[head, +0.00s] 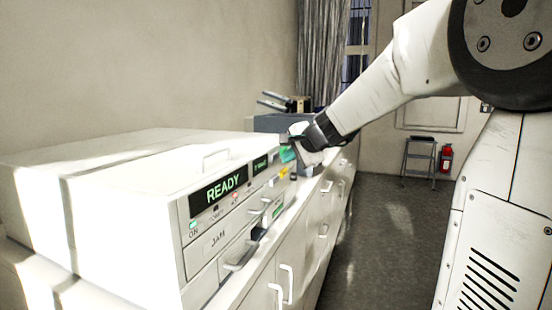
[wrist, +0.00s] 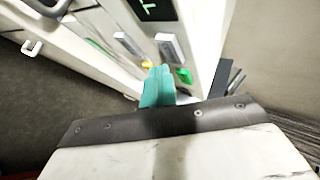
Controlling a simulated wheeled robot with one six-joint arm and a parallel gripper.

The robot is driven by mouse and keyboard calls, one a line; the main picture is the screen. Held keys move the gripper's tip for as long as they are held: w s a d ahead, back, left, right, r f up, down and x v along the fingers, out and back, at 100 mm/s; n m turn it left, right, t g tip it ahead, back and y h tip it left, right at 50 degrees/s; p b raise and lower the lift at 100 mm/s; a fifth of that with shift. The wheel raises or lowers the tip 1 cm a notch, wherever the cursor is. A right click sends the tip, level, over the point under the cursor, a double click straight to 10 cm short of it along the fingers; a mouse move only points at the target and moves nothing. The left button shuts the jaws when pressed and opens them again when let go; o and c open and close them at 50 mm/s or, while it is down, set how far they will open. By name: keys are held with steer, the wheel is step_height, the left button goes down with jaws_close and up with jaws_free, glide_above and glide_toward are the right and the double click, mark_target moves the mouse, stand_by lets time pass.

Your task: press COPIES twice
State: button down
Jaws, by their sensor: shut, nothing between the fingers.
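The copier (head: 120,185) is a white machine on the left in the head view. Its front has a display reading READY (head: 218,187) and a row of small buttons with labels too small to read surely. I cannot tell which button is COPIES. A second small display (head: 261,165) sits farther along. My gripper (head: 288,154) is at the far end of the front panel, its teal fingers shut and empty. In the wrist view, my gripper (wrist: 160,72) points at the panel beside a green button (wrist: 184,75) and a yellow one (wrist: 147,65). Contact cannot be told.
White cabinets (head: 300,240) with handles run under the copier. A grey box (head: 268,123) with tools stands behind my gripper. A step stool (head: 420,157) and red extinguisher (head: 446,158) stand by the far wall. The floor (head: 385,240) to the right is clear.

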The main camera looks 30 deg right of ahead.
steer(key=shift+s+d, duration=0.75)
steer(key=shift+s, duration=0.25)
steer(key=shift+s+d, duration=0.75)
steer(key=shift+s, duration=0.2)
stand_by(1.4)
steer(key=s+d, duration=0.2)
steer(key=s, duration=0.1)
steer(key=shift+d, duration=0.2)
steer(key=w+a, duration=0.5)
steer(key=w, duration=0.2)
steer(key=shift+a, duration=0.25)
stand_by(2.1)
steer(key=shift+w+a, duration=0.25)
steer(key=shift+w, duration=0.05)
